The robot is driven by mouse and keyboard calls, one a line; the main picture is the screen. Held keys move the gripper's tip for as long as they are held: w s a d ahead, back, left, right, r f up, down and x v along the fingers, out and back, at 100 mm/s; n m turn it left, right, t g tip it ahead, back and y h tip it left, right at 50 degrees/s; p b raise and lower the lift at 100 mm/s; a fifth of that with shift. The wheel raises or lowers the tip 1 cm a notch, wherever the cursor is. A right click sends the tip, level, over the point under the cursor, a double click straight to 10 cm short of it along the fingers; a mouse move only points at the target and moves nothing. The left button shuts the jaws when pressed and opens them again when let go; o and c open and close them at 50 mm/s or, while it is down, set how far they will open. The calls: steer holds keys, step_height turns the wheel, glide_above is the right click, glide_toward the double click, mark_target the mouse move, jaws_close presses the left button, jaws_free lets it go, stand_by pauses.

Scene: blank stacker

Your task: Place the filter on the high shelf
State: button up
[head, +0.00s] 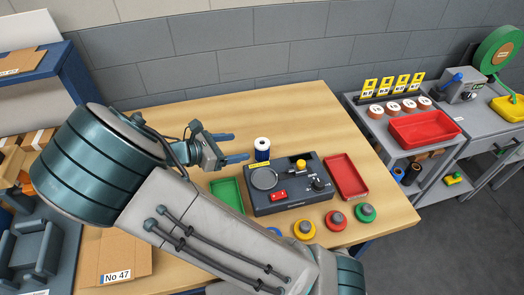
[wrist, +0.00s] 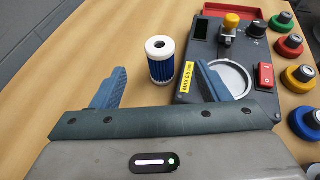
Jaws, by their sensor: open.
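The filter (head: 262,155) is a small blue cylinder with white ends and a dark hole in its top. It stands upright on the wooden table, behind the dark machine. My gripper (head: 238,147) is open and empty to the left of it, fingers pointing toward it. In the wrist view the filter (wrist: 161,62) shows just beyond and between the blue fingertips, with gaps on both sides. A blue-edged shelf unit (head: 62,52) stands at the left, its top level bearing a cardboard box; my arm hides part of it.
The dark machine (head: 290,200) with a round plate and yellow knob is close to the filter. A green tray (head: 227,194) and red tray (head: 347,177) flank it. Several coloured buttons (head: 336,219) lie in front. The table behind the filter is clear.

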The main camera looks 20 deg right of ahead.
mark_target(266, 140)
steer(key=p+x, duration=0.1)
steer(key=x, duration=0.7)
steer(key=shift+s, duration=0.1)
steer(key=shift+p+x, duration=0.45)
steer(key=shift+x, duration=1.85)
steer(key=shift+a+f, duration=0.15)
steer(key=shift+a, duration=0.05)
steer(key=c, duration=1.2)
steer(key=shift+c, duration=0.2)
steer(key=shift+r, duration=0.65)
steer(key=r, duration=0.2)
steer(key=r+b, duration=0.1)
steer(key=shift+s+d, duration=0.1)
steer(key=shift+d, duration=0.15)
steer(key=s+d+r+b, duration=0.1)
steer(key=s+d+r, duration=0.4)
steer(key=d, duration=0.4)
steer(key=shift+s+d+r, duration=0.2)
steer(key=shift+d+r, duration=0.15)
steer(key=shift+r, duration=0.5)
